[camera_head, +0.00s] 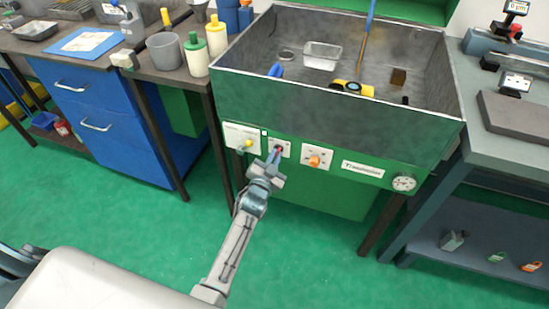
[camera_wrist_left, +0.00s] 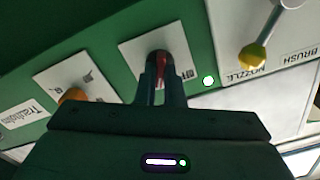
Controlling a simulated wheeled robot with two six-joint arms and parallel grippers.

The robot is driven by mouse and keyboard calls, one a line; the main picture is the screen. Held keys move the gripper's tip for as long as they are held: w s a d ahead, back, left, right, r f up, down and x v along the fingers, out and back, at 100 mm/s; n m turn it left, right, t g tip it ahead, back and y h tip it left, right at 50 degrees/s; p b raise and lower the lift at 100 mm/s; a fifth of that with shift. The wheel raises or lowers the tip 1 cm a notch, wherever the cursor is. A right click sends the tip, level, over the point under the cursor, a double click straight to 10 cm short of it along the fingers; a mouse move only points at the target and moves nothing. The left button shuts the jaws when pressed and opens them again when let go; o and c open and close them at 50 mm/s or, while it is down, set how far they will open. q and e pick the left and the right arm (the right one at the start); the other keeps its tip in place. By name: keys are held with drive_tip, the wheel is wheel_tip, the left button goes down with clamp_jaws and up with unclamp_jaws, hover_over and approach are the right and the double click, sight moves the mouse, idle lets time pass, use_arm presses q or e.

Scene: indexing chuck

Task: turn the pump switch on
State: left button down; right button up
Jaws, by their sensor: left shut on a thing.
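The pump switch (camera_wrist_left: 161,62) is a red lever on a white plate (camera_wrist_left: 138,47) on the green front of the washing basin. My left gripper (camera_head: 275,154) is at this plate in the head view. In the left wrist view its two fingers (camera_wrist_left: 161,82) are shut around the red lever, one on each side. The fingers hide most of the lever, and the plate's markings are only partly visible, so I cannot tell its position. A small round pale lamp (camera_wrist_left: 208,81) sits beside the plate. My right gripper is not in view.
A yellow-tipped selector lever (camera_wrist_left: 252,56), marked NOZZLE and BRUSH, is on one side of the switch. An orange knob (camera_head: 314,160) is on the other. A round gauge (camera_head: 403,183) is farther right. The basin rim (camera_head: 330,95) stands above. The green floor in front is clear.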

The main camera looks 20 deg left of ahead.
use_arm(q)
drive_tip(key=shift+m, duration=0.4)
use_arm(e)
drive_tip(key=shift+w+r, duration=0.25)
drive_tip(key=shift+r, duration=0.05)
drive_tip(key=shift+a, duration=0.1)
use_arm(q)
drive_tip(key=c, duration=1.5)
unclamp_jaws()
drive_tip(key=shift+c, duration=0.2)
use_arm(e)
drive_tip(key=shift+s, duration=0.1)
